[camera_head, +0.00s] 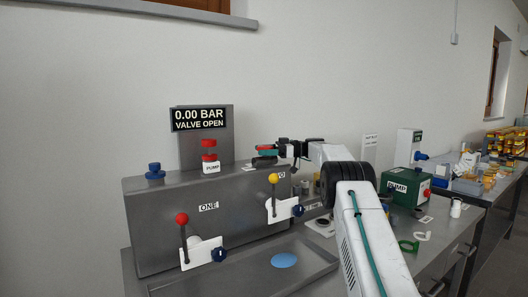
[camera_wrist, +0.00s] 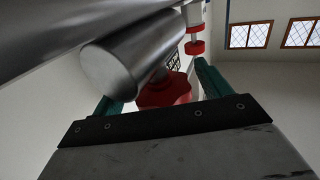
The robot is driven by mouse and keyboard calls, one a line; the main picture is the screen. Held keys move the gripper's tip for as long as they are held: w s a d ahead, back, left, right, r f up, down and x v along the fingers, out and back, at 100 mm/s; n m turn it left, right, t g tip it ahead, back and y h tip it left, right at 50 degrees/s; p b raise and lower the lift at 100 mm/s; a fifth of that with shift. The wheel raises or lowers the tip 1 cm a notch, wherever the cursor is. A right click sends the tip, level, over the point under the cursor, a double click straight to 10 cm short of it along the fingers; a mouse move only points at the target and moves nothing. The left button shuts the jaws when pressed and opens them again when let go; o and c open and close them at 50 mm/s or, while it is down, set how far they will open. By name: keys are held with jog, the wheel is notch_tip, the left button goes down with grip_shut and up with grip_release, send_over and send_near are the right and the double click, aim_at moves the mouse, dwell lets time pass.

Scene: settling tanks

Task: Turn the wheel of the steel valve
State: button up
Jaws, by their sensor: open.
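My gripper (camera_head: 264,153) reaches left over the top of the grey steel cabinet in the head view. In the wrist view its teal fingers (camera_wrist: 162,90) are apart, with a red wheel (camera_wrist: 165,91) between them. A shiny steel cylinder (camera_wrist: 130,62) lies close to the wheel and partly covers it. I cannot tell whether the fingers touch the wheel. In the head view only a small red strip shows at the gripper; the steel valve's body is not clear there.
A red two-part knob on a white PUMP base (camera_head: 209,152) stands left of my gripper. A display (camera_head: 199,119) reads "0.00 BAR VALVE OPEN". A blue wheel (camera_head: 155,172), a red-knobbed lever (camera_head: 182,220) and a yellow-knobbed lever (camera_head: 273,180) are nearby. A green PUMP box (camera_head: 405,187) stands right.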

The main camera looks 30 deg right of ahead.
jog(key=v, duration=0.7)
jog(key=shift+d, duration=0.35)
jog(key=shift+s+d, duration=0.1)
jog(key=shift+s, duration=0.05)
